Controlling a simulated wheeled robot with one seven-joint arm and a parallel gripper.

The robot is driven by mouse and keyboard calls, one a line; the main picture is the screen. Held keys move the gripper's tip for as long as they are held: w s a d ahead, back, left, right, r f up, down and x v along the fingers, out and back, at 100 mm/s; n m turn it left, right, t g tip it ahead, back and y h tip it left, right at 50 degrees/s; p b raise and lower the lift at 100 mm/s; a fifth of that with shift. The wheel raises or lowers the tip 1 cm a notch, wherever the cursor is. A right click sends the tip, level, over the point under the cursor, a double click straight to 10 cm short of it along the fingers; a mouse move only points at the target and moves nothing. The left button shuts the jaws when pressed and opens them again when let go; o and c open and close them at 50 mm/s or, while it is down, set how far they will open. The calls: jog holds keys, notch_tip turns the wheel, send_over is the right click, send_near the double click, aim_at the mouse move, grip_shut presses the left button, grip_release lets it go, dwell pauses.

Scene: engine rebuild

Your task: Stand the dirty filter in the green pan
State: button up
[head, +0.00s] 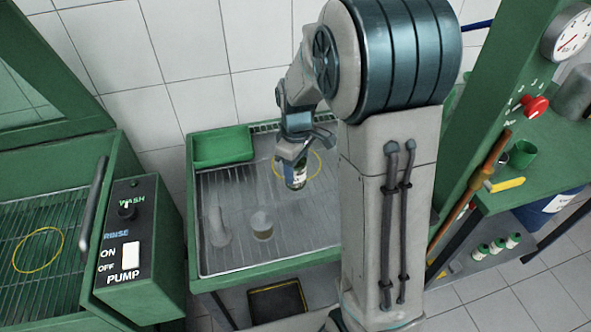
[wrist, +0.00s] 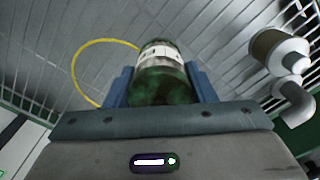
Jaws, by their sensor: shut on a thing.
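A green filter with a white band (head: 296,177) hangs roughly upright below my gripper (head: 293,155). In the wrist view the same filter (wrist: 163,75) sits between two blue fingers, and my gripper (wrist: 161,90) is shut on it. It is over the ribbed metal bench top; whether its lower end touches the top cannot be told. The green pan (head: 222,147) is at the back left corner of the bench, left of my gripper and apart from it. Its inside looks empty.
A pale cylinder (head: 262,225) and a grey pipe piece (head: 218,228) stand on the ribbed bench top (head: 240,258). A yellow ring (head: 318,160) lies around the filter's area. The washer with its pump box (head: 130,240) is at left, a green shelf post (head: 485,100) at right.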

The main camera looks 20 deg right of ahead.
jog(key=shift+f, duration=0.95)
jog(key=shift+f, duration=0.2)
jog(key=o, duration=1.1)
jog(key=shift+c, duration=0.2)
jog(key=shift+r, duration=0.1)
